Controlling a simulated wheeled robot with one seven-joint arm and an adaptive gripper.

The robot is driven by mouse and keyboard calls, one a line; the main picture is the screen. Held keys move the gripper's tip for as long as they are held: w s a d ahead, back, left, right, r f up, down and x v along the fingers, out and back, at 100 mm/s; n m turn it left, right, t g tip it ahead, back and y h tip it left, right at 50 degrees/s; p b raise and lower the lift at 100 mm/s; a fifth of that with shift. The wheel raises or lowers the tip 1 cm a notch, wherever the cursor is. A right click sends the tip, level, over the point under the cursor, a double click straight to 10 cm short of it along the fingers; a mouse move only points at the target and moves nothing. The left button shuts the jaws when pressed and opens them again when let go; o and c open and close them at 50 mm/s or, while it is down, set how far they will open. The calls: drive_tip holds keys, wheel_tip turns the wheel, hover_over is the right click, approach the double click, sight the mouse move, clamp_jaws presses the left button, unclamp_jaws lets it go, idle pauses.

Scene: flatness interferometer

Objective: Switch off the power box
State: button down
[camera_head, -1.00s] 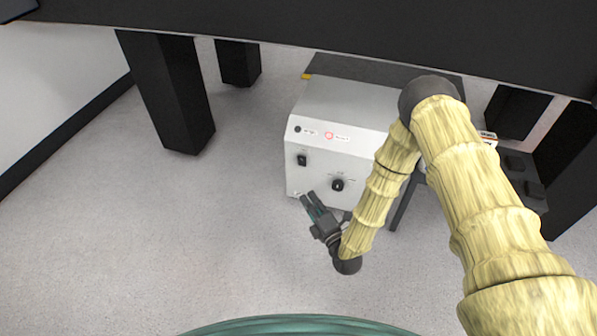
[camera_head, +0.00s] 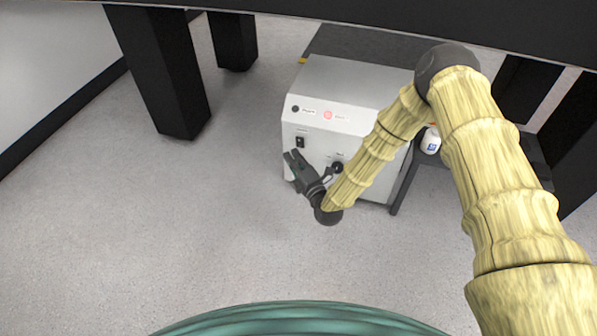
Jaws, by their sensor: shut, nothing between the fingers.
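My gripper and forearm cover the lower part of the front and some of the right side.
The black table (camera_head: 330,30) overhangs the box, with thick black legs (camera_head: 160,75) at left and right. A white container (camera_head: 430,141) stands right of the box on a dark low surface. The grey floor (camera_head: 120,230) at left and in front is clear.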

sight(300, 142)
drive_tip(key=shift+w+d+r+b, duration=0.1)
drive_tip(key=shift+w+d+b, duration=0.25)
drive_tip(key=shift+w, duration=0.45)
drive_tip(key=shift+w+d+r+b, duration=0.1)
drive_tip(key=shift+w+d+b, duration=0.25)
drive_tip(key=shift+w, duration=0.45)
drive_tip(key=shift+a+r+p, duration=0.1)
drive_tip(key=shift+r+p, duration=0.05)
drive_tip(key=shift+p, duration=0.55)
